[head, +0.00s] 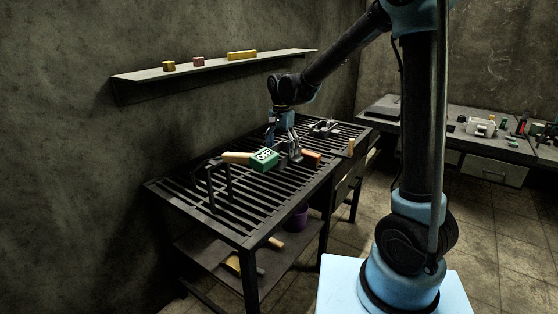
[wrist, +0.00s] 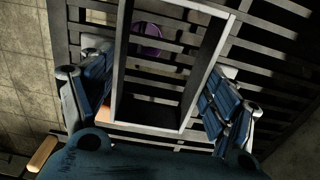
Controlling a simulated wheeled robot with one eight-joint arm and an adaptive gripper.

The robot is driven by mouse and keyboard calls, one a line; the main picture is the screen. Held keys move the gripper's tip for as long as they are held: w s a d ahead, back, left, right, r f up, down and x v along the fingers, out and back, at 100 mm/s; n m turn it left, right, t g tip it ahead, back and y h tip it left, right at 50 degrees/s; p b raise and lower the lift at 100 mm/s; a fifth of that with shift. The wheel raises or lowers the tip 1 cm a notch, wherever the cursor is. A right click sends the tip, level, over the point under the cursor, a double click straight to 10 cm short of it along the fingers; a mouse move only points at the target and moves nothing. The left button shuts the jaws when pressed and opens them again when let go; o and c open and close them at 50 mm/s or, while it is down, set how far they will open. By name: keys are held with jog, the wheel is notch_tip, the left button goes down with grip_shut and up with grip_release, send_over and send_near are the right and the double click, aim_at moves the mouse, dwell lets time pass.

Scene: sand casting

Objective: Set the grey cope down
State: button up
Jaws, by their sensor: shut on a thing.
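The grey cope (wrist: 119,75) is an open rectangular frame in the middle of the wrist view. Dark slats show through it. My gripper (wrist: 163,62) is shut on the cope, with one finger at its left side and one at its right. In the head view my gripper (head: 284,145) points down over the slatted bench (head: 222,208). There the cope is small and mostly hidden by the fingers and the green block. I cannot tell whether it touches the slats.
An orange-brown block (head: 311,157) is close right. A dark grey frame (head: 324,128) lies behind. A wall shelf (head: 200,68) holds small blocks.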

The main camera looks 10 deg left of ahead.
jog(key=shift+f, duration=2.1)
jog(key=o, duration=1.2)
